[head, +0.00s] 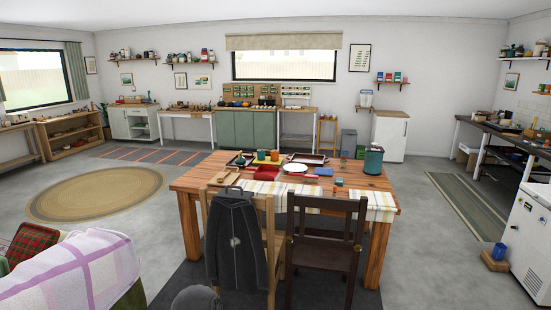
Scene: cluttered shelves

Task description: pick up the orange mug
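The orange one is small in the picture, and I cannot make out a handle. Neither of my grippers shows in the head view.
The table also holds a red tray (266,174), a white plate (295,167) and a teal pot (373,160). A jacket-draped chair (235,240) and a dark chair (325,245) block its near side. A covered seat (75,275) is front left. Floor is open left of the table.

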